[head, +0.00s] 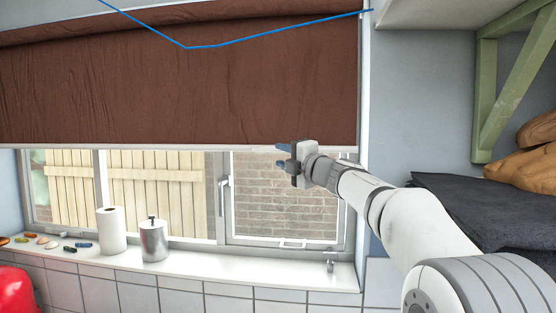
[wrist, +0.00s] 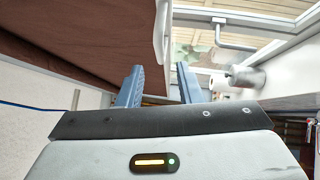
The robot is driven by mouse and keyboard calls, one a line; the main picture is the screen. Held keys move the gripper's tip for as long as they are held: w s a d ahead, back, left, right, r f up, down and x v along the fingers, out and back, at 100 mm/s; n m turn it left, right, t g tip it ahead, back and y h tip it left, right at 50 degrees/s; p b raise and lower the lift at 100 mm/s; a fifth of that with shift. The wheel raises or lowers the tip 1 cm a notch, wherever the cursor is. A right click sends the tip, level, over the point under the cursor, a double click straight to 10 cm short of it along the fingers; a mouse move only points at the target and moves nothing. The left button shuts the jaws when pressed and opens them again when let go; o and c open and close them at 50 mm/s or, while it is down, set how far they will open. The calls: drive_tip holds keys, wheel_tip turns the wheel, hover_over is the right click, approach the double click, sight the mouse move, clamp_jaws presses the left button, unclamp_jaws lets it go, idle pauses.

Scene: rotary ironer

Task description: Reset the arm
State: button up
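My arm reaches in from the right of the head view toward the window. My gripper (head: 281,156) is in the air in front of the window, just below the lower edge of the brown blind (head: 180,80). In the wrist view my gripper (wrist: 159,84) shows two blue fingers standing apart, with nothing between them. It is open and empty.
A white sill (head: 200,270) below the window holds a paper roll (head: 112,231), a metal canister (head: 153,240) and several small items. A green bracket (head: 487,100), dark folded cloth (head: 465,200) and brown bags (head: 525,160) are at the right. A blue line (head: 240,38) crosses the blind.

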drive_tip(key=s+d+f+m+h+b, duration=0.1)
drive_tip(key=s+d+f+m+h, duration=0.6)
drive_tip(key=d+f+m, duration=0.25)
drive_tip(key=s+d+f+m+h+b, duration=0.2)
drive_tip(key=s+d+f+m+h, duration=0.5)
drive_tip(key=d+m, duration=0.25)
drive_tip(key=s+f+m+g+y+b, duration=0.1)
drive_tip(key=s+f+m+g, duration=0.7)
drive_tip(key=s+f, duration=1.8)
drive_tip(key=s+g, duration=0.2)
drive_tip(key=g, duration=0.1)
drive_tip(key=shift+s+a+m+b, duration=0.15)
drive_tip(key=shift+a+m+b, duration=0.05)
drive_tip(key=shift+m+b, duration=0.2)
drive_tip(key=shift+c, duration=0.2)
